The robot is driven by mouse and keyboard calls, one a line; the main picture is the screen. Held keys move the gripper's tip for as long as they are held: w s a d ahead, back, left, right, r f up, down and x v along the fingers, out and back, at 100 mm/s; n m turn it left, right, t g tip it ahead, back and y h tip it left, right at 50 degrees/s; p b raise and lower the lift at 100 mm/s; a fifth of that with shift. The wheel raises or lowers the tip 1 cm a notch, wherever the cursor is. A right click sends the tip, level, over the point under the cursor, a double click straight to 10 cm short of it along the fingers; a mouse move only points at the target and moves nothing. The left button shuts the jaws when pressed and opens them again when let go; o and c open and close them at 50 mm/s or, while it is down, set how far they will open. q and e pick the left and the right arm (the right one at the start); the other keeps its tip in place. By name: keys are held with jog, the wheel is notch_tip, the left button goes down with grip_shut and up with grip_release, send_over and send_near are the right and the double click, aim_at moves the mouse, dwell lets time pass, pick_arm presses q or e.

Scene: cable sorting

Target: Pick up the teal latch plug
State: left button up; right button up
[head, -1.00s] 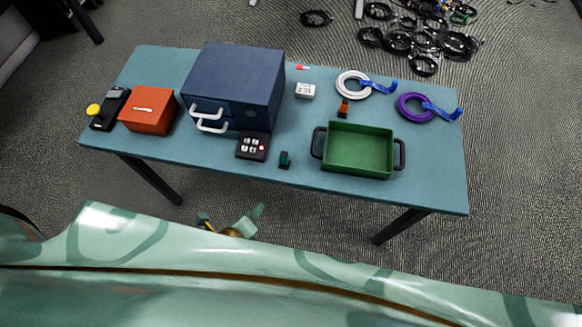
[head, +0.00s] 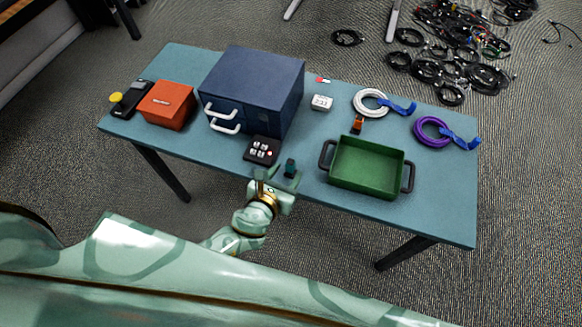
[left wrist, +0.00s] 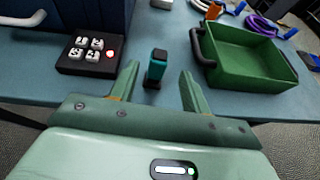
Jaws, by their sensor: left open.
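The teal latch plug (head: 290,168) stands upright near the front edge of the table, between the black keypad and the green tray. In the left wrist view the plug (left wrist: 157,66) has a dark top and shows between my fingers, a little beyond their tips. My left gripper (head: 276,178) is open and empty at the table's front edge, just in front of the plug. Its two fingers also show in the left wrist view (left wrist: 160,80), spread on either side of the plug. My right gripper is out of view.
A black keypad block (head: 262,151) lies close left of the plug. A green tray with dark handles (head: 366,190) stands to the right. A blue drawer box (head: 252,85) stands behind. An orange box (head: 167,104) is farther left. The tabletop between plug and tray is clear.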

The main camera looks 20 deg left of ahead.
aim_at(293, 161)
pick_arm(q)
jog(key=b+x, duration=0.2)
jog(key=x, duration=0.4)
jog(key=shift+w+a+f, duration=0.15)
jog(key=shift+w, duration=0.25)
grip_shut()
